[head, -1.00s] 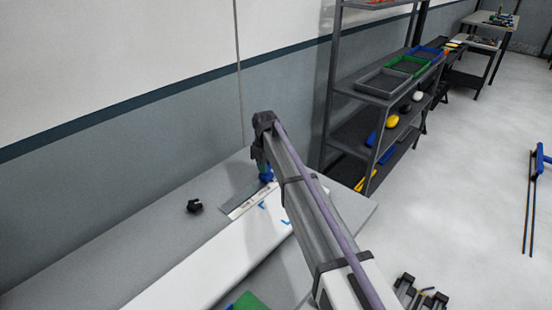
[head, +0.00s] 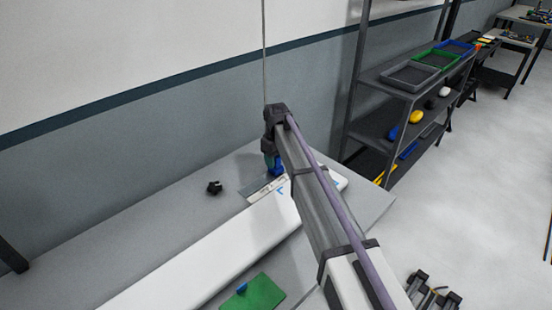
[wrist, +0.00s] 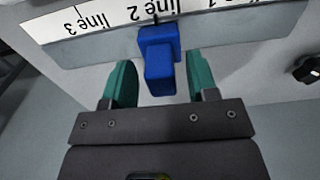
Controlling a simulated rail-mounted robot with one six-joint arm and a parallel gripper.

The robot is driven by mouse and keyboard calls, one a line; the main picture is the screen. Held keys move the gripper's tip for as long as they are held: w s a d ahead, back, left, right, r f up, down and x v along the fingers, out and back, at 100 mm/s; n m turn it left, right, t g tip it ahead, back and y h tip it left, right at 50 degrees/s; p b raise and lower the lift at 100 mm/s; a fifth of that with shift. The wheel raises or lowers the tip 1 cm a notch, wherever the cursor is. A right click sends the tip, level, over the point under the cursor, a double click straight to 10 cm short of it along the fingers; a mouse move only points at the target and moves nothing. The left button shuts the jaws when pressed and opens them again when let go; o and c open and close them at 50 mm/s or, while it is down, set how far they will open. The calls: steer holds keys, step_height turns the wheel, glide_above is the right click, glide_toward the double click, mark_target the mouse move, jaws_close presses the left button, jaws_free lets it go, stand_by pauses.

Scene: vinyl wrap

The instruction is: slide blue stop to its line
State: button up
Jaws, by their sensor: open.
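The blue stop (wrist: 158,52) sits on a grey rail (wrist: 230,52) that carries a white label strip (wrist: 100,20) reading line 1, line 2 and line 3. In the wrist view the stop is at the line 2 tick. My gripper (wrist: 161,82) is open, with one green finger on each side of the stop's near part and visible gaps on both sides. In the head view the stop (head: 278,171) shows at my gripper (head: 272,163), and the rail (head: 262,192) is partly hidden by my arm.
A small black object (head: 214,187) lies on the grey table (head: 150,215) left of the rail. A long white panel (head: 210,250) and a green sheet (head: 255,294) lie nearer. A shelf unit (head: 400,90) with trays stands behind right.

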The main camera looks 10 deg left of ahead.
step_height(320, 180, up, 11)
steer(key=p, duration=1.1)
steer(key=shift+f, duration=0.15)
steer(key=s+d+m, duration=0.5)
steer(key=s+d, duration=0.7)
steer(key=s, duration=0.3)
steer(key=s+d+m, duration=0.5)
steer(key=s+d, duration=0.8)
steer(key=s, duration=0.3)
steer(key=shift+s, duration=0.1)
